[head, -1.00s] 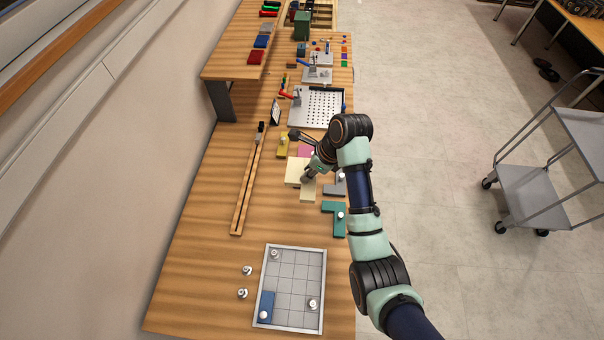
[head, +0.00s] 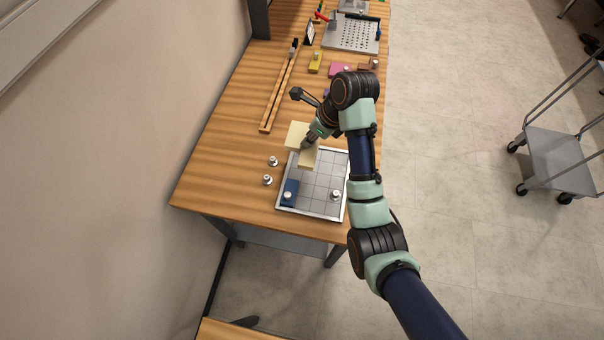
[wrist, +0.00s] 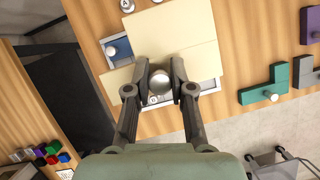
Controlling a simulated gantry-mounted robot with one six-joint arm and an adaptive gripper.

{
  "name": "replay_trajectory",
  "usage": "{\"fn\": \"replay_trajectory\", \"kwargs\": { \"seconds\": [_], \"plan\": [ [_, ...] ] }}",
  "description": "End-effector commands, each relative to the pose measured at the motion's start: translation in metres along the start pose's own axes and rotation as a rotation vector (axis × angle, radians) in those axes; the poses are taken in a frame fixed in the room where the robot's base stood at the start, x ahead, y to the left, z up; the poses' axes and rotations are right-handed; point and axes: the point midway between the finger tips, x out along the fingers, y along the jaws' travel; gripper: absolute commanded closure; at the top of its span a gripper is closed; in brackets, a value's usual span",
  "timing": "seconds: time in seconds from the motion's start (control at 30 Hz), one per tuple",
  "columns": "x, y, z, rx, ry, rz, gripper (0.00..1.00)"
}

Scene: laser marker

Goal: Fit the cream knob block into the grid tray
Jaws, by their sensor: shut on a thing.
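The cream block (head: 296,133) is a flat, stepped plate held by its round metal knob (wrist: 160,82). My gripper (head: 307,145) is shut on that knob; the wrist view shows both fingers (wrist: 160,85) around it. The block appears over the upper-left corner of the grid tray (head: 310,214), covering part of it; its exact height is unclear. The tray has a light rim and grey square cells. A blue knob block (head: 290,187) sits in its lower-left corner, and a metal knob (head: 335,195) stands on its right side. The cream block hides much of the tray in the wrist view.
Two metal knobs (head: 272,161) (head: 267,180) stand on the table left of the tray. Yellow (head: 316,62) and pink (head: 339,69) blocks lie farther back. Teal (wrist: 265,88) and purple (wrist: 311,28) blocks show in the wrist view. The wooden table between the slotted rail (head: 279,90) and the knobs is clear.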

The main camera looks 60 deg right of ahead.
Motion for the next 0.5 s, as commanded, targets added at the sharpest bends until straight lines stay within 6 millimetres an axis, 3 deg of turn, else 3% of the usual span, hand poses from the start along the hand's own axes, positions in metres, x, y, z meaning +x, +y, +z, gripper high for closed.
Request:
{"fn": "replay_trajectory", "kwargs": {
  "seconds": [0.1, 0.3, 0.5],
  "plan": [
    [0.039, 0.002, -0.018, 0.003, 0.004, 0.005, 1.00],
    [0.097, 0.001, -0.041, 0.002, 0.004, 0.003, 1.00],
    [0.125, 0.001, -0.052, 0.000, 0.001, 0.000, 1.00]
  ]
}}
